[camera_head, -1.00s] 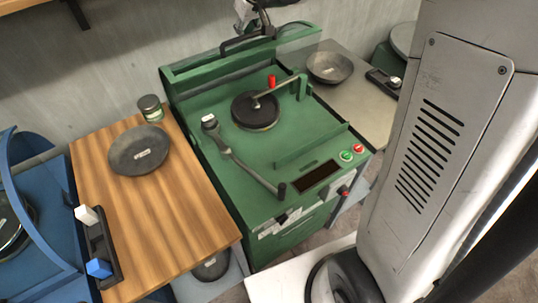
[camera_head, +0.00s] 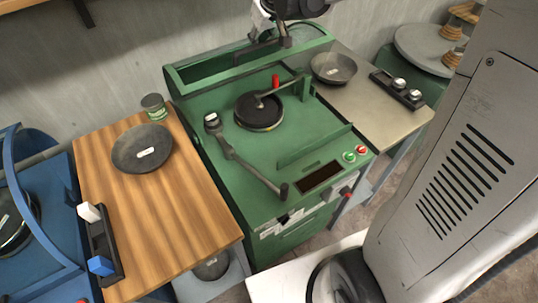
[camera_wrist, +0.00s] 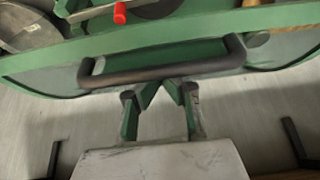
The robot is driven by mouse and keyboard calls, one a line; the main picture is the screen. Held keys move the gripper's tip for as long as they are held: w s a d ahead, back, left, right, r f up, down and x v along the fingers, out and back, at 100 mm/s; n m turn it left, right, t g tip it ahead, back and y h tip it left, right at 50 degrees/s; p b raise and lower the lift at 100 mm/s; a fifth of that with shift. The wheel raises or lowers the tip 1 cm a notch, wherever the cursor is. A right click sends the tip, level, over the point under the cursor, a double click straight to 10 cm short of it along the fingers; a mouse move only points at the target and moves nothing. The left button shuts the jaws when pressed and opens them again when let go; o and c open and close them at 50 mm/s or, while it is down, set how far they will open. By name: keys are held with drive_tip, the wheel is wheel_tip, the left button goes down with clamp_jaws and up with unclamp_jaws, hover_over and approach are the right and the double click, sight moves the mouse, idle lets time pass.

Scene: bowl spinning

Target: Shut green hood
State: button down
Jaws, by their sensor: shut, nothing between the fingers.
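The green hood (camera_head: 186,80) stands raised at the back of the green machine (camera_head: 240,170). Its dark bar handle (camera_wrist: 110,77) crosses the wrist view, with the hood's green edge (camera_wrist: 30,65) around it. My gripper (camera_head: 286,40) is at the hood's upper edge near the handle in the head view. In the wrist view my gripper (camera_wrist: 162,88) is shut and empty, with its fingertips close to the middle of the handle. I cannot tell whether they touch it. Under the raised hood are a dark turntable (camera_head: 258,112) and a red knob (camera_head: 276,81).
A grey table (camera_head: 372,110) with another bowl (camera_head: 333,68) stands right. A pale wall (camera_head: 130,45) is close behind the hood. A blue machine (camera_head: 50,260) is far left.

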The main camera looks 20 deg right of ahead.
sight(262, 56)
drive_tip(key=shift+s+d+f, duration=0.15)
drive_tip(key=shift+s, duration=0.65)
drive_tip(key=shift+s+d+f, duration=0.1)
drive_tip(key=shift+s+d, duration=0.05)
drive_tip(key=shift+s, duration=0.65)
drive_tip(key=s+d+f+b, duration=0.1)
drive_tip(key=s+f+b, duration=0.2)
drive_tip(key=s+f, duration=0.3)
drive_tip(key=s+d+f+b, duration=0.2)
drive_tip(key=s+f, duration=0.4)
drive_tip(key=s, duration=0.4)
drive_tip(key=shift+s+d+b, duration=0.15)
drive_tip(key=shift+s+b, duration=0.25)
drive_tip(key=shift+b, duration=0.2)
idle(0.4)
drive_tip(key=shift+r, duration=0.2)
wheel_tip(262, 56, up, 10)
drive_tip(key=p, duration=0.8)
drive_tip(key=shift+f, duration=0.2)
